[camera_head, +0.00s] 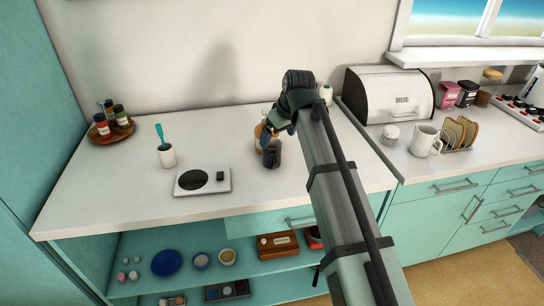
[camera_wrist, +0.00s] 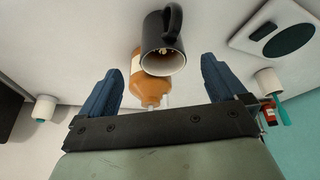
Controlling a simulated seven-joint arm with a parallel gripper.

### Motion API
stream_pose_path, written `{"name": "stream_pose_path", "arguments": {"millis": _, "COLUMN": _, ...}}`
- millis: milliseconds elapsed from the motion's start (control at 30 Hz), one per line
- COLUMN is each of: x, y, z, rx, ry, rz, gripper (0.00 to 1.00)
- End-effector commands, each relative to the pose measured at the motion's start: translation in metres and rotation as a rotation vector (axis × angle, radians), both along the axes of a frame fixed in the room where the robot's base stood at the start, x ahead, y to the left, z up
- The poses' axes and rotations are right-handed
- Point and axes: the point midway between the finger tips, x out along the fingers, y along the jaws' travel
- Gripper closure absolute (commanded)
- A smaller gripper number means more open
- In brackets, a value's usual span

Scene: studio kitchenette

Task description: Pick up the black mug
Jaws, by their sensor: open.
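The black mug (camera_head: 272,156) stands upright on the white counter (camera_head: 110,195), just below my gripper (camera_head: 276,128) in the head view. In the wrist view the mug (camera_wrist: 153,31) is at the top centre, with its pale inside facing the camera and its handle at the upper right. My gripper (camera_wrist: 160,66) is open, its two blue fingers spread to either side of the mug's line. The mug's rim shows between the fingertips; I cannot tell how deep they reach. Nothing is held.
An orange-brown bottle (camera_wrist: 146,92) stands close beside the mug, behind it in the head view. A kitchen scale (camera_head: 202,180) and a white cup with a teal utensil (camera_head: 167,155) are to the left. A bread box (camera_head: 388,94) stands right. The front-left counter is clear.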

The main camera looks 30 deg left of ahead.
Motion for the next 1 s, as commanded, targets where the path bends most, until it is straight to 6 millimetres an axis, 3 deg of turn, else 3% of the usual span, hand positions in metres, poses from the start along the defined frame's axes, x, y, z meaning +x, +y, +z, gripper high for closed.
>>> {"name": "stream_pose_path", "arguments": {"millis": 267, "x": 0.002, "y": 0.005, "z": -0.010, "rx": -0.001, "ry": 0.001, "rz": 0.000, "gripper": 0.02}}
{"name": "stream_pose_path", "arguments": {"millis": 633, "x": 0.007, "y": 0.025, "z": -0.047, "rx": -0.001, "ry": 0.001, "rz": 0.000, "gripper": 0.02}}
{"name": "stream_pose_path", "arguments": {"millis": 900, "x": 0.007, "y": 0.026, "z": -0.050, "rx": 0.000, "ry": 0.000, "rz": 0.000, "gripper": 0.02}}
{"name": "stream_pose_path", "arguments": {"millis": 1000, "x": 0.007, "y": 0.026, "z": -0.050, "rx": 0.000, "ry": 0.000, "rz": 0.000, "gripper": 0.11}}
